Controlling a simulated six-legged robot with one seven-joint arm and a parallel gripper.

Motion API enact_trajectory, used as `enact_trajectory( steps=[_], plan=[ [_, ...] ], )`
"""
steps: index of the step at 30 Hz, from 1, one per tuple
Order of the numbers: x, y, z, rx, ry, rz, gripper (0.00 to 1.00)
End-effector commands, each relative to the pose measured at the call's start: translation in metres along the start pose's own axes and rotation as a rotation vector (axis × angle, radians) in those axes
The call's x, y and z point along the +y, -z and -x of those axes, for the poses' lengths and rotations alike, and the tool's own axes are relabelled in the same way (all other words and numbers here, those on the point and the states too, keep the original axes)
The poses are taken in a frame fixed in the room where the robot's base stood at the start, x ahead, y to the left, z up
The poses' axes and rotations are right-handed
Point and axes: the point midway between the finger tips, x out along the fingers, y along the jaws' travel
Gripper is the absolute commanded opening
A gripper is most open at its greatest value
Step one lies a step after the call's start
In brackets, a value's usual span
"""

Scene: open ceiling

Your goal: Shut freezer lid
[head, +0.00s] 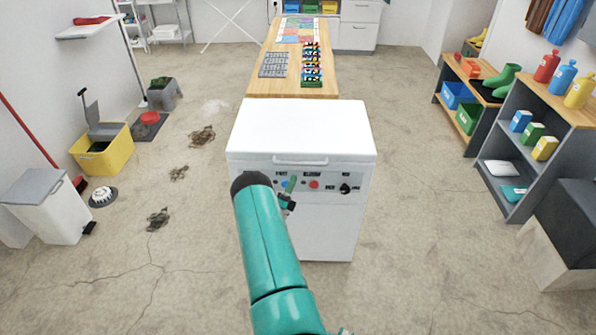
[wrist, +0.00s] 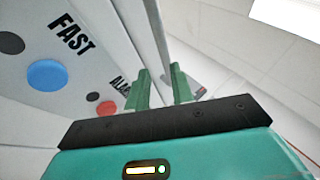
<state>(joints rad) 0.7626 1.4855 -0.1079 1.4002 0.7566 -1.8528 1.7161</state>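The white freezer (head: 325,225) stands ahead, with a control panel (head: 330,186) on its front. Its white lid (head: 300,125) lies flat or nearly flat over the body, with a handle (head: 300,160) at the front edge. I cannot tell whether a small gap remains under the lid. My gripper (head: 290,190) is in front of the panel, below the handle, partly hidden by my teal arm. In the wrist view, the green fingers of my gripper (wrist: 160,88) are apart. A thin grey strip (wrist: 160,35) shows beyond them. The panel's blue button (wrist: 47,75) and red button (wrist: 106,108) are left.
A wooden table (head: 295,85) with racks of small items adjoins the freezer's back. Grey shelves (head: 510,160) with bottles stand right. A yellow bin (head: 100,160) and a white bin (head: 55,212) stand left. Debris (head: 158,218) lies on the left floor. Floor right of the freezer is clear.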

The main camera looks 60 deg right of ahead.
Motion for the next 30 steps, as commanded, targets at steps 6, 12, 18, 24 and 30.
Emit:
enact_trajectory(
  steps=[6, 12, 18, 24, 30],
  plan=[
    [-0.001, -0.001, 0.044, -0.001, 0.004, -0.001, 0.23],
    [-0.002, 0.0, 0.06, 0.001, 0.009, -0.001, 0.23],
    [-0.002, -0.001, 0.062, 0.001, 0.011, -0.002, 0.23],
    [-0.002, -0.001, 0.061, 0.0, 0.011, -0.002, 0.23],
    [-0.002, -0.001, 0.061, 0.0, 0.011, -0.002, 0.23]
  ],
)
